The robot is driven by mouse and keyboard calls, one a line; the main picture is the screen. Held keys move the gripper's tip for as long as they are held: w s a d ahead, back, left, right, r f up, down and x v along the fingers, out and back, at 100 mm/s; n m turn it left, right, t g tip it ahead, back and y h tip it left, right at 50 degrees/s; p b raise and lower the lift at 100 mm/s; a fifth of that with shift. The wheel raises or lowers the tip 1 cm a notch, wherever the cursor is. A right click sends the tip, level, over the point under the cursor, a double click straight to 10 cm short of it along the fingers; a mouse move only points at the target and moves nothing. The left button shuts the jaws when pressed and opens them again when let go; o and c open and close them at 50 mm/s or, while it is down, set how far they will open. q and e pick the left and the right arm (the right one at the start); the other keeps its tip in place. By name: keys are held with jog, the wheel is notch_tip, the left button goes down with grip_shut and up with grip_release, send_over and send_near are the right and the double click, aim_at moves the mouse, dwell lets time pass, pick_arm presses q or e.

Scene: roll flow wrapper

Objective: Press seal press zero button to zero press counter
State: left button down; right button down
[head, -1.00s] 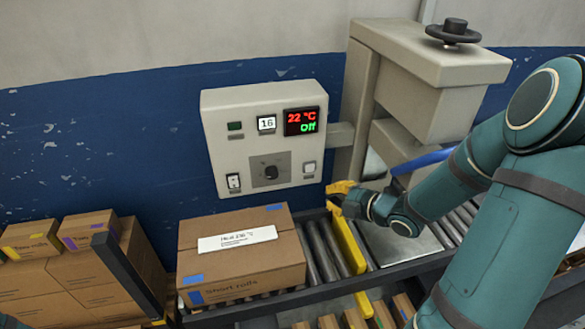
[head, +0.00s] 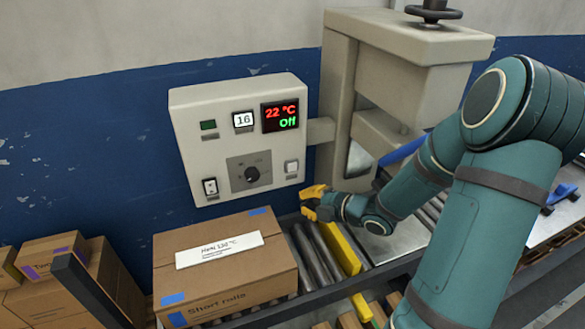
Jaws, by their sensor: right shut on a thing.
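The grey control box (head: 245,140) is on the wall. Its white counter (head: 243,119) reads 16. A white square button (head: 291,167) is at its lower right, with a caption too small to read. The red and green display (head: 280,116) reads 22 °C and Off. A dark dial (head: 251,174) is at lower middle and a rocker switch (head: 210,187) at lower left. My right gripper (head: 312,200), with yellow fingers, is just below and right of the button, apart from it in the picture. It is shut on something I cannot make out. My left gripper is not in view.
A cardboard box (head: 225,285) marked Short rolls, with a white heat label, stands on the roller conveyor (head: 312,262) below the panel. A yellow bar (head: 340,250) crosses the rollers. The grey press (head: 400,80) rises right of the panel. Smaller boxes (head: 50,247) are stacked at left.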

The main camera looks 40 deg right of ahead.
aim_at(292, 167)
jog(key=w+d, duration=0.2)
jog(key=w, duration=0.6)
jog(key=shift+d, duration=0.25)
jog(key=shift+w, duration=0.1)
dwell(1.2)
jog(key=shift+w+d, duration=0.15)
jog(key=shift+w, duration=0.15)
jog(key=shift+w+d, duration=0.1)
jog(key=shift+w, duration=0.3)
dwell(0.8)
jog(key=shift+s, duration=0.1)
jog(key=shift+s+a, duration=0.25)
jog(key=shift+s, duration=0.45)
